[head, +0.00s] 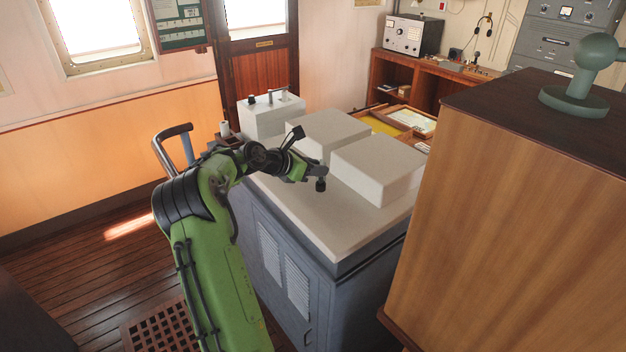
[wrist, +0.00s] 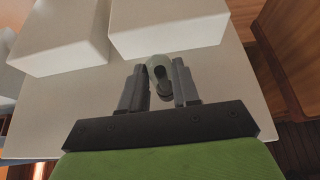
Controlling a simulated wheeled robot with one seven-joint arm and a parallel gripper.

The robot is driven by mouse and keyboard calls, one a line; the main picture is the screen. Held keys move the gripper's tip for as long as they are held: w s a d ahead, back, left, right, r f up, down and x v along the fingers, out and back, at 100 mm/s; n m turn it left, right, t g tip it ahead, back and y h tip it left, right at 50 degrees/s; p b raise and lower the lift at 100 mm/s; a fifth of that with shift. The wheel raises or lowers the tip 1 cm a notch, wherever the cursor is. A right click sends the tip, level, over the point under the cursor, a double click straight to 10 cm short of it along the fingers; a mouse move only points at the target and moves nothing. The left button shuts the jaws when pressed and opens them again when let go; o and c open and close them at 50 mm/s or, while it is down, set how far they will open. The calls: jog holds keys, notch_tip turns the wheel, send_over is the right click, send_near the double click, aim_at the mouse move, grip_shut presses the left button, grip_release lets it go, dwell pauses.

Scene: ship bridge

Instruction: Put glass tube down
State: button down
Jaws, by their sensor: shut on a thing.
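The glass tube (wrist: 157,72) is a small greenish-grey cylinder with a round open-looking end, seen between the two fingers in the wrist view. My gripper (wrist: 160,84) is shut on it. In the head view my gripper (head: 318,172) is over the front part of the pale counter top (head: 325,222), and a small dark piece hangs at its tip. The tube itself is hard to make out there. I cannot tell whether the tube touches the counter top.
Two white boxes (head: 378,168) (head: 327,134) stand on the counter just behind my gripper. A white unit with levers (head: 270,112) is at the far left end. A tall wooden cabinet (head: 510,200) rises close on the right. The counter's front part is clear.

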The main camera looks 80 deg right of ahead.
aim_at(317, 179)
jog(key=f, duration=0.3)
jog(key=s+d+f, duration=0.1)
jog(key=shift+f, duration=0.35)
jog(key=shift+w+a, duration=0.25)
jog(key=shift+f, duration=0.1)
jog(key=c, duration=0.8)
grip_release()
jog(key=shift+s+d, duration=0.1)
jog(key=shift+r, duration=0.25)
jog(key=v, duration=1.2)
